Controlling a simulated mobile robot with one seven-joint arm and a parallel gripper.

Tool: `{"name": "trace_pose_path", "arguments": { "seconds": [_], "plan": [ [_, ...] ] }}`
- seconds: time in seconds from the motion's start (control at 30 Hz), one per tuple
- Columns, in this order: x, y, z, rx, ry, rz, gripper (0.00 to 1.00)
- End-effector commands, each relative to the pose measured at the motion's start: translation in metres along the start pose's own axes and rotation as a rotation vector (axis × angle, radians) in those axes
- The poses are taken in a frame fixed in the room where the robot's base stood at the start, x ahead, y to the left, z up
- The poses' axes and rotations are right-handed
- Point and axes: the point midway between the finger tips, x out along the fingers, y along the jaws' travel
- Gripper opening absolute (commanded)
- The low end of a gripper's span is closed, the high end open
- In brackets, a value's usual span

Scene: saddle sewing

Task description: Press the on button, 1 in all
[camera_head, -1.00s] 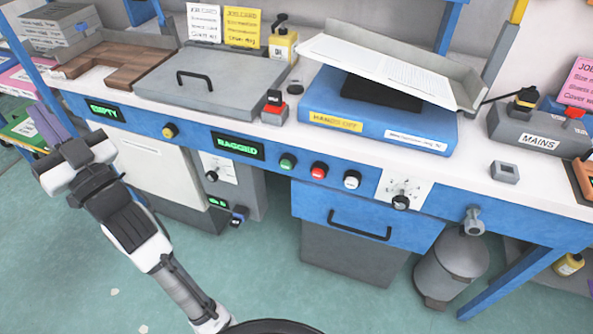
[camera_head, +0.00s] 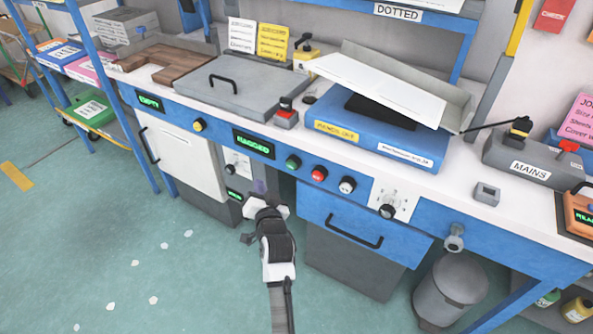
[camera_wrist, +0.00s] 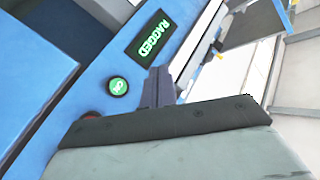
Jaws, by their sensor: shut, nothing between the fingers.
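The on button is a round green button (camera_head: 292,162) on the blue front panel of the bench, right of the green "RAGGED" display (camera_head: 253,144). In the wrist view the green button (camera_wrist: 118,86) reads "ON" and lies just left of my gripper's fingers. My gripper (camera_head: 260,188) is in front of and below the panel, left of and lower than the green button, apart from it in the head view. In the wrist view my shut, empty purple-grey fingers (camera_wrist: 158,86) point toward the panel. Whether they touch it cannot be told.
Right of the green button sit a red button (camera_head: 319,173), a white button (camera_head: 347,185) and a black knob (camera_head: 387,211). A yellow button (camera_head: 199,125) is further left. A drawer handle (camera_head: 355,231) protrudes below the panel.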

Motion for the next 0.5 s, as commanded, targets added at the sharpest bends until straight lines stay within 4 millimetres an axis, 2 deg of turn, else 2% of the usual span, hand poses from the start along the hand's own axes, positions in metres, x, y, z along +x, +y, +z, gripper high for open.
{"name": "trace_pose_path", "arguments": {
  "seconds": [0.1,0.2,0.5],
  "plan": [
    [-0.004,0.018,0.006,0.021,-0.021,0.035,0.0],
    [-0.005,0.026,0.008,0.029,-0.028,0.049,0.0],
    [-0.005,0.027,0.009,0.031,-0.03,0.051,0.0]
  ]
}}
